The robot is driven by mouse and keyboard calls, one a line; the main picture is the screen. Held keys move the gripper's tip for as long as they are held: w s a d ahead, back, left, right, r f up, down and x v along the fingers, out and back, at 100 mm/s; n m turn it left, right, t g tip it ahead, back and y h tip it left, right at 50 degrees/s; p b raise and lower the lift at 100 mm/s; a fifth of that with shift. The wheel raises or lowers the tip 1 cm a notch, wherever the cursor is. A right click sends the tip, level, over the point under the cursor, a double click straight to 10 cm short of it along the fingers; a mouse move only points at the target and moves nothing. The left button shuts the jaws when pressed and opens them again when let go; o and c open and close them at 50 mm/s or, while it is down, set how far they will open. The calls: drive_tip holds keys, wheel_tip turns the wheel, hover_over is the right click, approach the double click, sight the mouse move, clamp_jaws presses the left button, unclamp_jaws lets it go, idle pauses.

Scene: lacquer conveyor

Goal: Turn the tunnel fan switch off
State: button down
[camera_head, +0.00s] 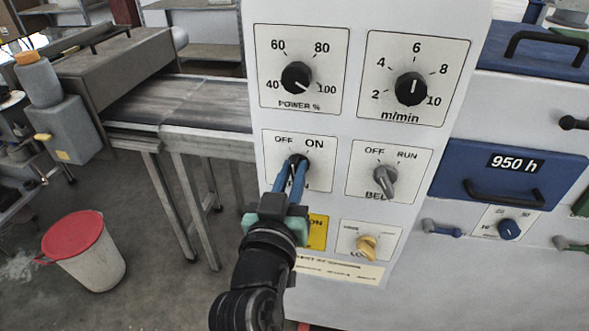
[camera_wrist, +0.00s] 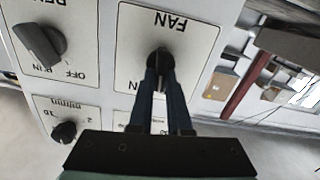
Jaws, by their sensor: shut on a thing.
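The fan switch (camera_head: 298,160) is a dark rotary knob on a white plate marked OFF and ON, on the light control panel (camera_head: 352,140). In the wrist view the plate (camera_wrist: 185,35) reads FAN upside down, and the dark knob (camera_wrist: 161,56) shows between the fingertips. My gripper (camera_head: 292,176) has blue fingers and is shut on the fan switch. The fingers cover most of the knob, so its pointer direction cannot be told.
A grey BELT knob (camera_head: 385,183) sits right of the fan switch, with a yellow knob (camera_head: 366,247) below it. POWER (camera_head: 297,77) and m/min (camera_head: 411,89) dials are above. A conveyor (camera_head: 190,101) stands left, with a red-lidded bin (camera_head: 84,250) on the floor.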

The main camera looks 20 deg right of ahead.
drive_tip(key=n+p, duration=0.1)
drive_tip(key=n, duration=0.2)
drive_tip(key=n+p, duration=0.1)
drive_tip(key=n, duration=0.2)
drive_tip(key=shift+w+a+f, duration=0.1)
drive_tip(key=shift+a+f, duration=0.05)
drive_tip(key=shift+a, duration=0.05)
drive_tip(key=shift+a, duration=0.1)
idle(1.0)
drive_tip(key=c, duration=0.9)
unclamp_jaws()
drive_tip(key=shift+w, duration=0.1)
drive_tip(key=shift+o, duration=0.2)
drive_tip(key=b+v, duration=0.3)
drive_tip(key=v, duration=1)
